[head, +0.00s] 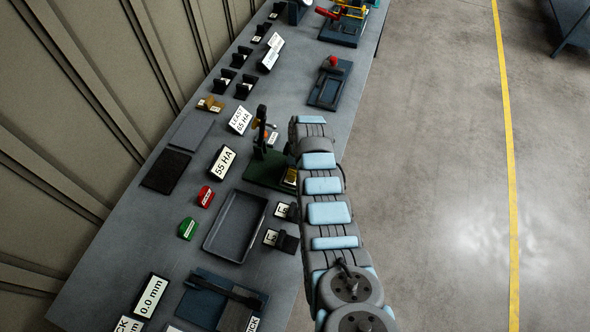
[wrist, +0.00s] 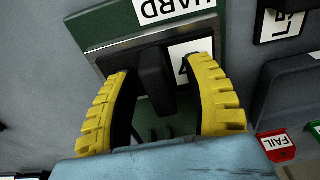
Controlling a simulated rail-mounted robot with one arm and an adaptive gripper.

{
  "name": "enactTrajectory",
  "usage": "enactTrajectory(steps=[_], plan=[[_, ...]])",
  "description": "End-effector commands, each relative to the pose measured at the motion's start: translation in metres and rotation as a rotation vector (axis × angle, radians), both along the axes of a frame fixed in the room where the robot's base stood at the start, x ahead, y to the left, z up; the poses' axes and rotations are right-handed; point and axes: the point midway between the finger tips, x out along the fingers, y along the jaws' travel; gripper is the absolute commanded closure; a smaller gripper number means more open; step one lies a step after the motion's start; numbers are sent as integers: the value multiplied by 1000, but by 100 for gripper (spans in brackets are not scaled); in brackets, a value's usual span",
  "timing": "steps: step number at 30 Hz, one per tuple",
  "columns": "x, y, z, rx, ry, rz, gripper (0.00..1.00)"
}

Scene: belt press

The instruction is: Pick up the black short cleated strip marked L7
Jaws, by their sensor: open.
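My gripper (wrist: 165,110) is open in the wrist view, with its yellow ribbed fingers either side of a black upright piece (wrist: 152,80). A white tag (wrist: 188,62) beside that piece is partly hidden by the right finger, so I cannot read its full mark. This piece is at a green base (wrist: 110,25) with a plate reading "HARD". Whether the fingers touch the piece is unclear. In the head view my arm hides the gripper, near the green stand (head: 265,170). Several small black pieces with white tags stand on the bench; I cannot make out L7 on any.
A dark tray (head: 210,235), a red FAIL tag (head: 206,196) and a green tag (head: 187,228) lie left of my arm. Black tagged pieces stand beside the tray, one (head: 293,212) close to my arm. The wall bounds the bench (head: 105,235) on the left; open floor lies right.

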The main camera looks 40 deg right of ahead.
Motion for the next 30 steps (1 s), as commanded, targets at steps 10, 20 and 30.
enactTrajectory(steps=[10, 20, 30], plan=[[0, 0, 0, 0, 0, 0, 100], [0, 0, 0, 0, 0, 0, 100], [1, -1, 11, -1, -2, 0, 100]])
